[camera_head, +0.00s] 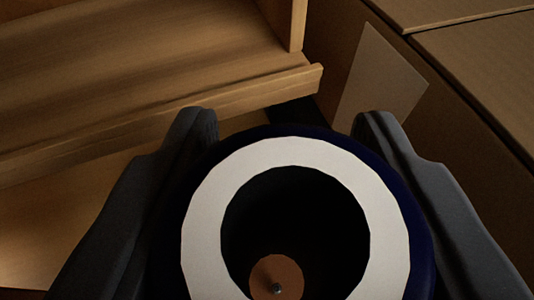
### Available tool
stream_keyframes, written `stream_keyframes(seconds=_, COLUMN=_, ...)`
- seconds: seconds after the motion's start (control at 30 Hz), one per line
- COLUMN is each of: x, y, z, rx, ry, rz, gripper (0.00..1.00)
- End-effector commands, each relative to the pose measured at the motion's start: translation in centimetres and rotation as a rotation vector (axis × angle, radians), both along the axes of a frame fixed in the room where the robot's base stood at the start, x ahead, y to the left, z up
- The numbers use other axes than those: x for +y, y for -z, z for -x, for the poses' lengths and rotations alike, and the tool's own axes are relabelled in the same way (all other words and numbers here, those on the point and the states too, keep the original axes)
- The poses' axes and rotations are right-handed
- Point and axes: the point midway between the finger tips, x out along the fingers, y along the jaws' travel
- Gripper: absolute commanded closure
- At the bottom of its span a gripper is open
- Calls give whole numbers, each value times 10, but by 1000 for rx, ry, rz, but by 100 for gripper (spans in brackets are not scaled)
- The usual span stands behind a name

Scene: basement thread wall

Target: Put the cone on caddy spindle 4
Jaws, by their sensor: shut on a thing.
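My gripper (286,125) is shut on a dark blue cone (419,240), with one dark grey finger on each side of it. The cone fills the lower middle of the camera_head view. I look onto its end, a broad white ring (205,225) around a dark hollow. Inside the hollow a small brown disc with a metal pin at its centre (277,280) shows; I cannot tell whether it belongs to the cone or lies beyond it. The cone hides what is behind and below it. No numbered caddy spindle can be made out.
A wooden shelf (150,60) with a raised front lip (230,98) and an upright at its right end spans the upper left. A cardboard box (470,60) with a pale blank label (378,85) stands on the right. A narrow dark gap lies between them.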

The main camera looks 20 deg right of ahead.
Motion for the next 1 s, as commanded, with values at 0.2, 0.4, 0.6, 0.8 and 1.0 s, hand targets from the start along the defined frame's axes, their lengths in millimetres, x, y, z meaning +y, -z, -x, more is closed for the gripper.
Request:
stream_keyframes(seconds=0.2, x=-1, y=20, z=0, rx=-1, ry=1, rz=1, gripper=100)
stream_keyframes(seconds=0.4, x=-1, y=34, z=0, rx=-1, ry=2, rz=1, gripper=100)
stream_keyframes(seconds=0.6, x=-1, y=49, z=0, rx=-1, ry=2, rz=1, gripper=100)
stream_keyframes(seconds=0.8, x=-2, y=64, z=0, rx=-1, ry=2, rz=1, gripper=100)
stream_keyframes(seconds=1.0, x=-1, y=78, z=0, rx=2, ry=2, rz=1, gripper=100)
